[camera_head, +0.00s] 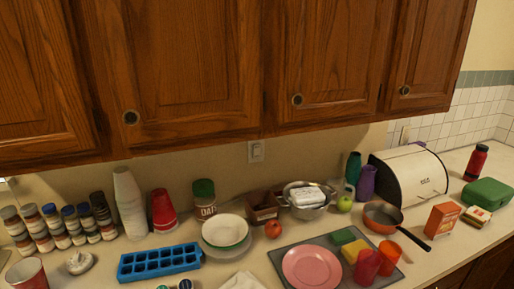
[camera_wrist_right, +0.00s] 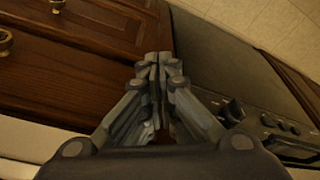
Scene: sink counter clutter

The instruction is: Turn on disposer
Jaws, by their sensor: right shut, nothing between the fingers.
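Neither gripper shows in the head view. In the right wrist view, my right gripper (camera_wrist_right: 158,62) is shut and empty, with its fingertips together. It is over wooden drawer fronts (camera_wrist_right: 85,65), away from the switch. My left gripper is out of view.
Below the switch stand a bowl stack (camera_head: 225,232), a metal colander (camera_head: 308,200) and a green-lidded canister (camera_head: 204,198). A blue ice tray (camera_head: 160,262) lies in front. A bread box (camera_head: 410,175) stands right. Appliance knobs (camera_wrist_right: 233,112) show beside my right gripper.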

